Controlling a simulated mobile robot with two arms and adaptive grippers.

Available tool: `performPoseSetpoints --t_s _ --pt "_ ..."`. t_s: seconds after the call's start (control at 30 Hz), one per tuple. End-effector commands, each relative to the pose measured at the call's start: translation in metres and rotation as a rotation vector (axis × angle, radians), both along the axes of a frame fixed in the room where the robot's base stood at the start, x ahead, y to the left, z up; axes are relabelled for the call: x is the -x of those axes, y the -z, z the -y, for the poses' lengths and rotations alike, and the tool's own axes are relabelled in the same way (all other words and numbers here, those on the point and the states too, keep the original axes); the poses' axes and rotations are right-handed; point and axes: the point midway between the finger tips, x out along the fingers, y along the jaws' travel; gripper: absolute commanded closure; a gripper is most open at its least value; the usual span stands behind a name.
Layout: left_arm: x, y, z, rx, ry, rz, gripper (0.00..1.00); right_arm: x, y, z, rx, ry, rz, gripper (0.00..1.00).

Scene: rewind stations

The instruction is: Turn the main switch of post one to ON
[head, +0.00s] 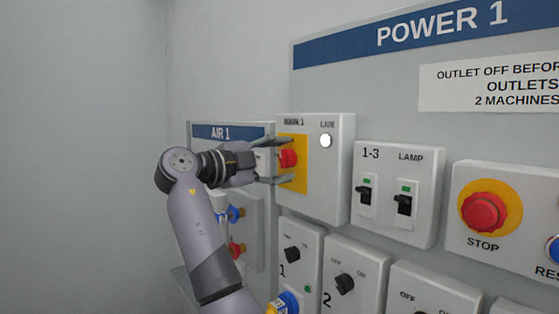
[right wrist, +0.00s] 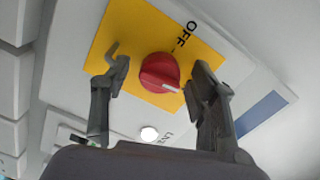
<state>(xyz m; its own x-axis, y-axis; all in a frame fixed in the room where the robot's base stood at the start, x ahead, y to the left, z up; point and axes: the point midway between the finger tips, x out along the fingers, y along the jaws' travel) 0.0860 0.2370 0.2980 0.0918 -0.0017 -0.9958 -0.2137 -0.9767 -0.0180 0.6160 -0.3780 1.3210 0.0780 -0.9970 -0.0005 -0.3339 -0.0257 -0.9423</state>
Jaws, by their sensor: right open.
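The main switch is a red rotary knob (head: 288,158) on a yellow plate (head: 300,176), on a pale box labelled MAIN 1 (head: 315,203) under the POWER 1 sign. My right gripper (head: 289,161) is open in front of it. In the right wrist view the fingers (right wrist: 160,70) stand on either side of the red knob (right wrist: 158,72), with gaps to it. The knob has a white mark near its lower edge. The word OFF (right wrist: 188,36) shows at the plate's edge; I see no ON word. My left gripper is not in view.
A white round LIVE lamp (head: 326,141) sits right of the knob. A box with two black switches (head: 396,197) and a red STOP button (head: 484,211) are further right. Black outlet knobs (head: 345,284) are below. The AIR 1 panel (head: 226,132) is left, behind my arm.

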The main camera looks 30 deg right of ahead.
Motion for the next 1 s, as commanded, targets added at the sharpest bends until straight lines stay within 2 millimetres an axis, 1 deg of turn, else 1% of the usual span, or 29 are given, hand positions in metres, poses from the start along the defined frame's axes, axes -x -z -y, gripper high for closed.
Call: performPoseSetpoints --t_s 0.07,0.17,0.4,0.5,0.6,0.77,1.0 --pt "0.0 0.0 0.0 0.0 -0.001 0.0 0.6 0.0 0.0 -0.006 0.0 -0.002 0.0 0.46" --pt "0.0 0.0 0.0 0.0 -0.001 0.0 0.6 0.0 0.0 -0.02 0.001 -0.003 -0.001 0.46" --pt "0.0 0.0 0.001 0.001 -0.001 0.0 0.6 0.004 0.0 -0.071 0.001 -0.004 -0.002 0.46" --pt "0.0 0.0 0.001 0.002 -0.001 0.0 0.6 0.007 -0.001 -0.09 0.001 -0.003 0.0 0.46" --pt "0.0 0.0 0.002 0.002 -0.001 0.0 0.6 0.007 0.0 -0.105 0.0 -0.002 0.0 0.46" --pt "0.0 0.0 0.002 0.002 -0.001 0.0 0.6 0.009 0.0 -0.117 0.001 -0.001 -0.001 0.46" --pt "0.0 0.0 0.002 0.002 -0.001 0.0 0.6 0.009 0.0 -0.119 0.001 0.0 0.0 0.46"
